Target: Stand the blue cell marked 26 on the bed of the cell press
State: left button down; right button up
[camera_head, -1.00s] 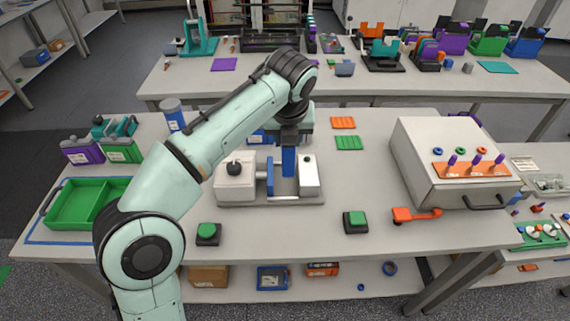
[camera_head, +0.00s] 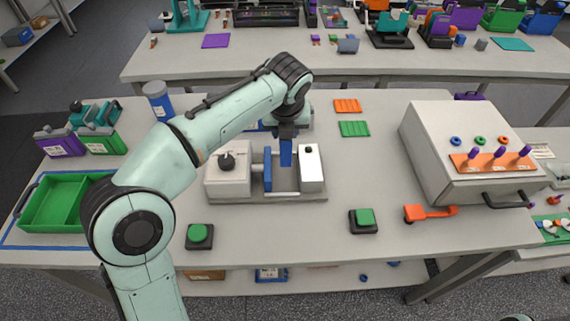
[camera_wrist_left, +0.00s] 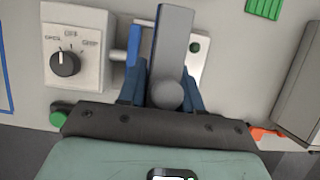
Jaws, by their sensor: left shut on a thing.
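The cell press (camera_head: 228,182) stands on the near table, with a knobbed white block at left, a blue plate (camera_head: 267,170) and a smaller white block at right. My left gripper (camera_head: 287,133) points down over the gap between plate and right block. It is shut on the blue cell (camera_head: 286,152), which hangs upright below it; I cannot tell whether its lower end touches the bed. The number on it is not readable. In the left wrist view, a grey bar lies between blue sides at the gripper (camera_wrist_left: 165,90), hiding part of the press. My right gripper is out of view.
Green buttons (camera_head: 199,233) and (camera_head: 364,218) flank the press in front. A green tray (camera_head: 52,205) is at left. A large grey box (camera_head: 425,150) and an orange handle (camera_head: 430,213) are at right. The table between press and box is mostly clear.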

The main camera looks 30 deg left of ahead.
aim_at(286, 140)
pick_arm(q)
notch_tip(286, 140, down, 11)
jog(key=shift+w+r+b, duration=0.1)
jog(key=shift+r+b, duration=0.05)
jog(key=shift+b, duration=1.05)
jog(key=c, duration=1)
grip_release()
jog(key=shift+f, duration=0.2)
jog(key=shift+c, duration=0.2)
jog(key=p+v, duration=0.2)
jog(key=v, duration=0.9)
jog(key=shift+w+r, duration=0.1)
jog(key=shift+s+d+r, duration=0.1)
jog(key=shift+s+r, duration=0.15)
jog(key=shift+r, duration=0.3)
